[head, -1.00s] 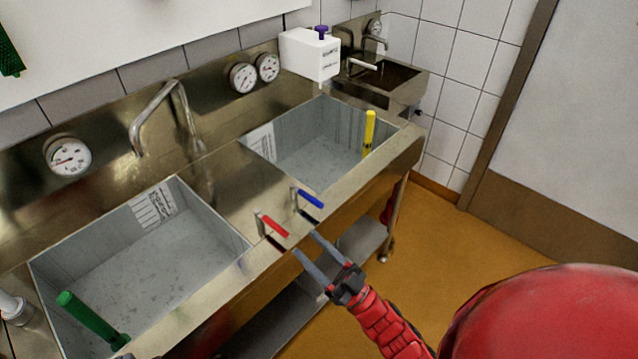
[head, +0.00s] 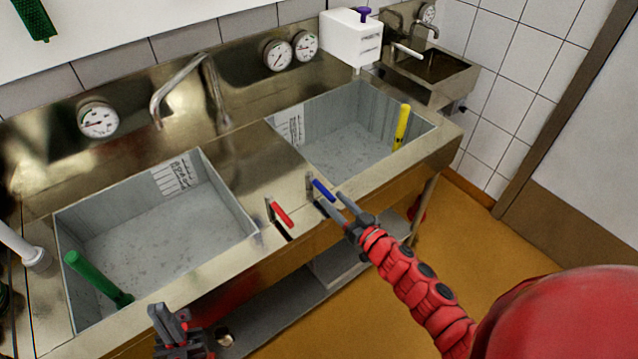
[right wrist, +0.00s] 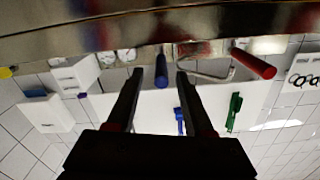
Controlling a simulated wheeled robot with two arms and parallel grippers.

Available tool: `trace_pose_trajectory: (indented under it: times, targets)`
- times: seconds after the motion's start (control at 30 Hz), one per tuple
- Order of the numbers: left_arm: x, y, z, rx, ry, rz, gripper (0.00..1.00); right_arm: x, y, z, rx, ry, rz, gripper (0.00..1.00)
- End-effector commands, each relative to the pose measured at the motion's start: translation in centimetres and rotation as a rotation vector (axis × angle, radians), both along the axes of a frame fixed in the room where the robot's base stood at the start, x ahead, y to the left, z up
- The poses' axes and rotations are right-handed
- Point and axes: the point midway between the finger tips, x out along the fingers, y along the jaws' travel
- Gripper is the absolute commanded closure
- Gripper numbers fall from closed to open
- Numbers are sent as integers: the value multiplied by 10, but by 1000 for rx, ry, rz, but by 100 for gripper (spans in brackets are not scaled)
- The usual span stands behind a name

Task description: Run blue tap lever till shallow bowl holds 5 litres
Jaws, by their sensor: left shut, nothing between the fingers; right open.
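The blue tap lever (head: 323,190) stands on the front ledge between the two basins, right of the red lever (head: 281,214). My right gripper (head: 333,203) is open at the blue lever. In the right wrist view the blue lever (right wrist: 161,70) shows between the fingertips (right wrist: 160,78); I cannot tell whether they touch it. My left gripper (head: 168,318) is shut and empty, low in front of the left basin. The left basin (head: 215,245) and right basin (head: 268,127) both have marked scales inside. I cannot tell which is the shallow bowl, and no water shows clearly.
A bent spout (head: 182,75) stands behind the left basin. A green pipe (head: 95,277) and a yellow pipe (head: 402,126) stand in the basins. Dials (head: 97,118) line the back panel. A white container (head: 350,40) stands at the back right. The floor at right is clear.

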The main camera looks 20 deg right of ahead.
Motion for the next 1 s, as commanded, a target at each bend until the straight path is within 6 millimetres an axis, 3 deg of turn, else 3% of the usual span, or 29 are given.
trace_pose_trajectory:
  times: [0.1, 0.3, 0.5, 0.8, 1.0]
  targets:
    - [0, 0, 8, 0, 0, 0, 100, 27, 11, 4, 4, -2, 1, 48]
    - [0, 0, 14, 0, 0, 0, 100, 56, 21, 4, 2, -4, 2, 48]
    - [0, 0, 16, 0, 0, 0, 100, 69, 26, 0, 1, 0, 1, 48]
    - [0, 0, 16, 0, 0, 0, 100, 70, 26, 0, 1, 0, 2, 48]
    - [0, 0, 16, 0, 0, 0, 100, 70, 26, 0, 1, 0, 2, 82]
